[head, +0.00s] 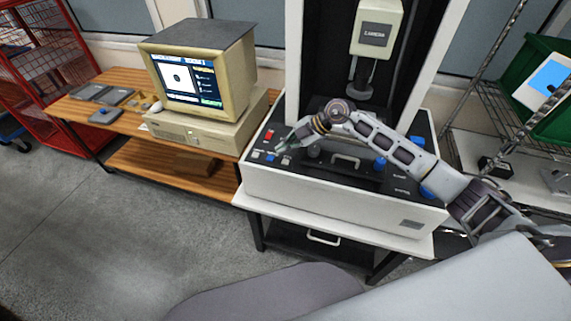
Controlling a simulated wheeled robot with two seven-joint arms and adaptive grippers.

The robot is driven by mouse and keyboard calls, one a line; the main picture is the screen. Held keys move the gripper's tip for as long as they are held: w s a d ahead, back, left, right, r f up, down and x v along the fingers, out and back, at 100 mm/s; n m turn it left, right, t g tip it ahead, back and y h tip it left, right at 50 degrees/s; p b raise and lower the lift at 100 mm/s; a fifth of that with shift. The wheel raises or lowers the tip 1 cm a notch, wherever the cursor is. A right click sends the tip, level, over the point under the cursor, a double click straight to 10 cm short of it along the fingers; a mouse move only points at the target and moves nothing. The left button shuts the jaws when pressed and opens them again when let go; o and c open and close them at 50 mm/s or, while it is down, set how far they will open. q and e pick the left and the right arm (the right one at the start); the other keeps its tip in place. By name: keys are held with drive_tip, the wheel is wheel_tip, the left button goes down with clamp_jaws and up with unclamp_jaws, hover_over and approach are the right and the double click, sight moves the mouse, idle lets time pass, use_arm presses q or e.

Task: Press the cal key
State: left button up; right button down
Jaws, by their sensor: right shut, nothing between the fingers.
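The measuring machine's black top panel (326,176) carries a small group of keys at its left end. I see a red key (269,134), a blue key (271,157) and a pale key (256,155). Their labels are too small to read, so I cannot tell which is the cal key. My right arm reaches in from the right across the panel. My right gripper (282,149) is shut and empty, pointing down-left at the keys, close to the blue one. I cannot tell whether it touches a key. My left gripper is not in view.
A camera head (375,30) hangs over the panel. Blue knobs (379,163) and a handle (345,161) are on the panel near my arm. A beige computer (203,75) stands on a wooden bench (75,106) at left. A wire rack (492,75) stands right.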

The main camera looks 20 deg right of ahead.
sight(285, 163)
drive_tip(key=shift+f+b, duration=0.55)
drive_tip(key=shift+f, duration=0.35)
drive_tip(key=shift+f+b, duration=0.3)
drive_tip(key=shift+f, duration=0.75)
drive_tip(key=shift+f, duration=0.85)
idle(1.2)
drive_tip(key=shift+r, duration=0.15)
drive_tip(key=shift+r+p, duration=0.7)
drive_tip(key=shift+p, duration=0.4)
drive_tip(key=shift+r+p, duration=2.45)
drive_tip(key=shift+r, duration=0.1)
drive_tip(key=shift+a, duration=0.1)
